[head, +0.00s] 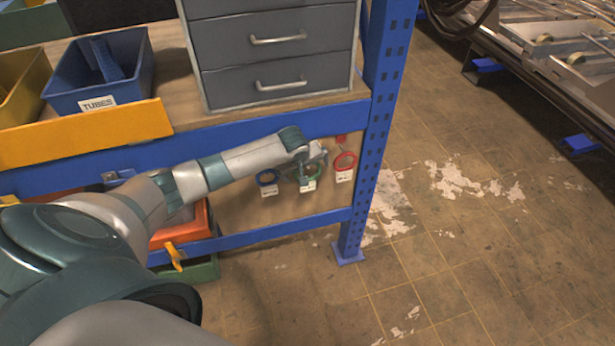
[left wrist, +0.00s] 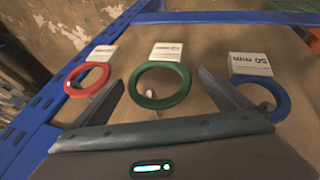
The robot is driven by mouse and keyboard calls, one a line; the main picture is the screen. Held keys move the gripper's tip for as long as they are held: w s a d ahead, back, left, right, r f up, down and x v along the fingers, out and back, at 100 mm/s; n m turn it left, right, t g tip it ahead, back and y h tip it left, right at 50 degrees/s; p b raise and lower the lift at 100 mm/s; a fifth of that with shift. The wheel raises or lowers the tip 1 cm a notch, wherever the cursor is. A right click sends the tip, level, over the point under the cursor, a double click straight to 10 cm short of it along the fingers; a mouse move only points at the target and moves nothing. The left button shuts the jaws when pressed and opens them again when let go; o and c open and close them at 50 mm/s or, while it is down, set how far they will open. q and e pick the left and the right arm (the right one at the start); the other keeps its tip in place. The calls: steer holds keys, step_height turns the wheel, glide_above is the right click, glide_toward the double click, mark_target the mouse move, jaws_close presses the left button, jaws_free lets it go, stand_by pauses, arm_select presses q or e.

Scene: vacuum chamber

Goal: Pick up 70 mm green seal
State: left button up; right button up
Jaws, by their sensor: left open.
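The green seal (left wrist: 160,104) is a ring hanging on a peg on the brown panel, in the middle of the left wrist view. A white label (left wrist: 167,52) is beside it. In the head view the green seal (head: 317,171) is partly hidden by my left gripper (head: 311,172). In the left wrist view my left gripper (left wrist: 163,88) is open, with one finger on each side of the green ring and nothing clearly held. Whether the fingers touch the ring cannot be told. My right gripper is not in view.
A red seal (head: 345,161) and a blue seal (head: 267,178) hang on either side, close to the fingers. The blue rack post (head: 378,110) stands to the right. Grey drawers (head: 275,45) and a blue tubes bin (head: 97,84) sit on the shelf above.

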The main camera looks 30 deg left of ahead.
arm_select(q)
steer(key=shift+x, duration=0.95)
steer(key=shift+d, duration=0.1)
steer(key=shift+c, duration=0.4)
steer(key=c, duration=1.1)
steer(key=shift+o, duration=0.2)
steer(key=shift+r, duration=0.15)
steer(key=shift+r+b, duration=0.3)
steer(key=shift+r, duration=0.25)
step_height(320, 180, up, 2)
steer(key=shift+r+b, duration=0.2)
steer(key=shift+b, duration=0.4)
steer(key=s+d+r+b, duration=0.3)
steer(key=s+d+r, duration=0.2)
steer(key=d, duration=0.5)
step_height(320, 180, up, 2)
steer(key=shift+d+r, duration=0.15)
steer(key=shift+d, duration=0.1)
